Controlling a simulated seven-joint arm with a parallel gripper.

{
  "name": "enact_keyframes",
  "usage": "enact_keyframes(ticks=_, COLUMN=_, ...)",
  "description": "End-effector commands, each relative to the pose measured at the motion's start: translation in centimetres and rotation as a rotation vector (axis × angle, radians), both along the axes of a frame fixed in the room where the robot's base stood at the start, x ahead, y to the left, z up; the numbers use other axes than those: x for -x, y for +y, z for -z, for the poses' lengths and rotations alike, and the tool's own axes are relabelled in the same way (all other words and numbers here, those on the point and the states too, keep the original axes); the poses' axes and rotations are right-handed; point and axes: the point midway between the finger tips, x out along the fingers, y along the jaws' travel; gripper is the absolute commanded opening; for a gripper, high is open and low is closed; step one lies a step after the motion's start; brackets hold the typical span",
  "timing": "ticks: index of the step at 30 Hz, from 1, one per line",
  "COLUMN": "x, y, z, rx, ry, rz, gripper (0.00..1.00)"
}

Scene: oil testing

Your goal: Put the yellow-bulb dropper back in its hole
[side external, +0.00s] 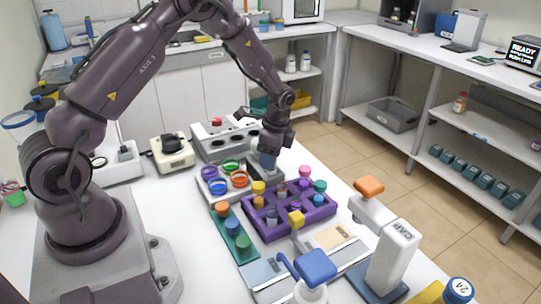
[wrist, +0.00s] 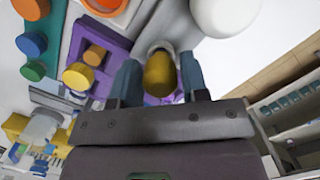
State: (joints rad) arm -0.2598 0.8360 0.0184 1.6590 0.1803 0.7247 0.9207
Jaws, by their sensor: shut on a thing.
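My gripper (wrist: 160,80) is shut on the yellow bulb (wrist: 159,75) of the dropper, one blue-grey finger on each side. In the side external view my gripper (side external: 267,162) points down over a grey block (side external: 265,174) behind the purple rack, and the fingers hide the bulb there. In the wrist view a pale round rim (wrist: 160,45) shows just behind the bulb. The dropper's lower part is hidden, so I cannot tell whether it is in a hole.
The purple rack (side external: 270,229) holds several colour-capped bottles in front of my gripper. A green strip (side external: 243,249) with capped bottles and a tray of coloured rings (side external: 228,181) stand to the left. A white device (side external: 392,260) with an orange top stands front right.

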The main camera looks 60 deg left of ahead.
Motion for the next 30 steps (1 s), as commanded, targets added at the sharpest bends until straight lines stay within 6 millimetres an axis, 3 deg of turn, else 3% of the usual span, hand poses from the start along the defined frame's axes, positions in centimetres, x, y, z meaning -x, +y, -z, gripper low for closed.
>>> enact_keyframes(ticks=7, x=0.0, y=0.0, z=0.0, rx=0.0, ry=0.0, rz=0.0, gripper=0.33)
enact_keyframes(ticks=8, x=0.0, y=0.0, z=0.0, rx=0.0, ry=0.0, rz=0.0, gripper=0.48)
enact_keyframes(ticks=11, x=0.0, y=0.0, z=0.0, rx=0.0, ry=0.0, rz=0.0, gripper=0.71)
enact_keyframes(ticks=22, x=-0.1, y=0.0, z=-0.6, rx=0.0, ry=-0.001, rz=0.0, gripper=0.71)
enact_keyframes(ticks=26, x=-0.3, y=-0.3, z=-2.5, rx=-0.001, ry=-0.005, rz=0.001, gripper=0.71)
enact_keyframes(ticks=30, x=-0.7, y=-0.6, z=-5.7, rx=-0.002, ry=-0.006, rz=0.001, gripper=0.71)
